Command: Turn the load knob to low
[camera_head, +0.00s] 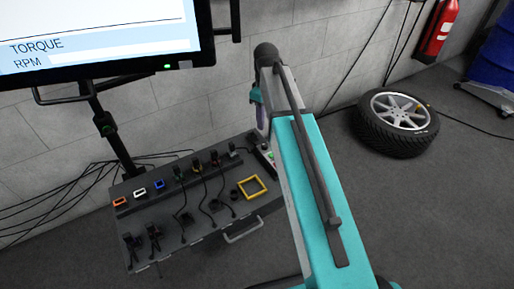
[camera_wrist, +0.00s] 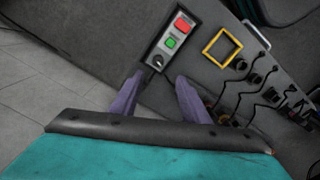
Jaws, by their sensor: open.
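A grey control box shows in the wrist view with a red button (camera_wrist: 182,25), a green button (camera_wrist: 171,43) and a black knob with a light mark (camera_wrist: 157,62) at its near end. I take this knob for the load knob; its setting is too small to read. My gripper (camera_wrist: 159,82) is open, its two purple fingers spread to either side below the knob, with nothing between them. In the head view the control box (camera_head: 269,155) is partly hidden by my arm, and a purple finger of my gripper (camera_head: 260,115) shows above the bench.
The dark bench carries a yellow square frame (camera_head: 252,187), which also shows in the wrist view (camera_wrist: 222,48), and several cabled plugs (camera_head: 198,167). A monitor (camera_head: 105,35) stands at the upper left. A wheel (camera_head: 398,122) lies on the floor at the right.

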